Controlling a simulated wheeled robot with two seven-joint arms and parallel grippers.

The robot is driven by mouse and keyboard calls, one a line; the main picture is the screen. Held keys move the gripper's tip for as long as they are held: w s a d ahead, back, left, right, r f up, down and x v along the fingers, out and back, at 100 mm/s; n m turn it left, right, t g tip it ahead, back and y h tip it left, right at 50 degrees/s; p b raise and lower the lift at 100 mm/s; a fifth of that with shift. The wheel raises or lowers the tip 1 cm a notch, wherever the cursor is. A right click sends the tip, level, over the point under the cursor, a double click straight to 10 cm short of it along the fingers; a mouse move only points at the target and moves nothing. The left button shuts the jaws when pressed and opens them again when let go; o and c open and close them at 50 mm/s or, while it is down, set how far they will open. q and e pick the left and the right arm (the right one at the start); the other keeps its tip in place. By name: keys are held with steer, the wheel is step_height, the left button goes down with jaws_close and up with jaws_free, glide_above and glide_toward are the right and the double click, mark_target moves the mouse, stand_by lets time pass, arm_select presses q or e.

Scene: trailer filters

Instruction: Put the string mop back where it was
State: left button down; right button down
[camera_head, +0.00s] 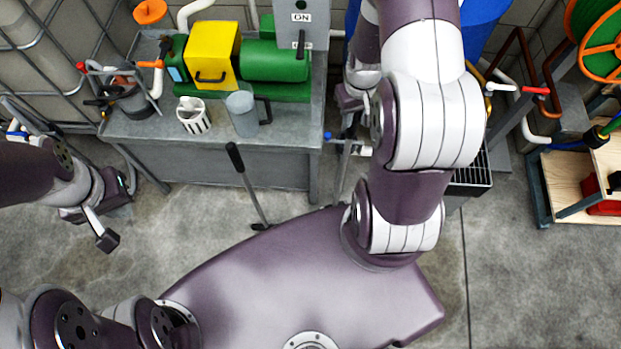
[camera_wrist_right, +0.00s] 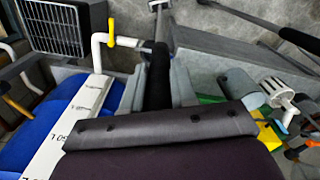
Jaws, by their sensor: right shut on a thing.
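My right gripper (camera_wrist_right: 158,92) is shut on an upright-looking black handle (camera_wrist_right: 158,68) in the right wrist view. I take this handle to be the string mop's; its string head is not clearly visible. In the head view my right arm hides most of that gripper, and a thin grey pole (camera_head: 343,172) shows below it, beside the bench's right end. My left gripper (camera_head: 108,226) is at the left above bare floor, apart from the bench; its finger gap is unclear. Another pole with a black grip (camera_head: 236,158) leans in front of the bench.
The grey bench (camera_head: 225,165) carries a green and yellow machine (camera_head: 213,55), a white slotted cup (camera_head: 194,116) and a grey cup (camera_head: 242,113). Blue drums and a white pipe with a yellow valve (camera_wrist_right: 111,30) are close to my right gripper. Floor at front left is clear.

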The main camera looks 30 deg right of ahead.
steer(key=a+f, duration=1)
steer(key=a, duration=0.1)
steer(key=shift+a+f, duration=0.25)
steer(key=shift+f, duration=0.15)
steer(key=shift+f, duration=0.2)
steer(key=c, duration=0.9)
jaws_free()
steer(key=shift+r, duration=0.1)
